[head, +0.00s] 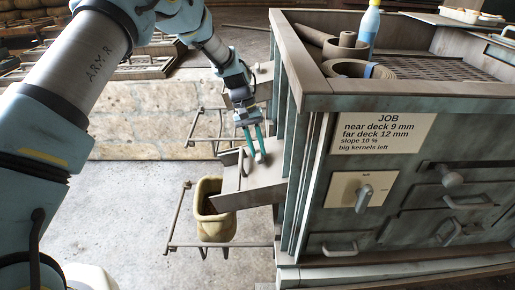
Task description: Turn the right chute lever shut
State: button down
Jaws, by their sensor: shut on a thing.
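The near chute (262,188), the right one when facing the machine's left side, is a sloping grey metal trough. It sticks out from that side. My gripper (259,157) comes down from above at the chute's upper part, its two teal fingers close together. It is shut on the small right chute lever there, whose grip is mostly hidden between the fingertips. A thin upright metal piece (241,162) shows just left of the fingers. I cannot tell the lever's exact angle.
A yellowish bin (214,226) hangs in a wire frame (178,215) under the near chute's lip. A far chute (264,78) sits behind my wrist. The machine's front has a rotary switch (363,194), a job card (376,132) and handles. The floor at left is clear.

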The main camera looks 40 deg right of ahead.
dwell(0.4)
jog(key=c, duration=0.7)
grip_release()
jog(key=b+v, duration=0.2)
jog(key=v, duration=0.9)
jog(key=shift+a+f, duration=0.1)
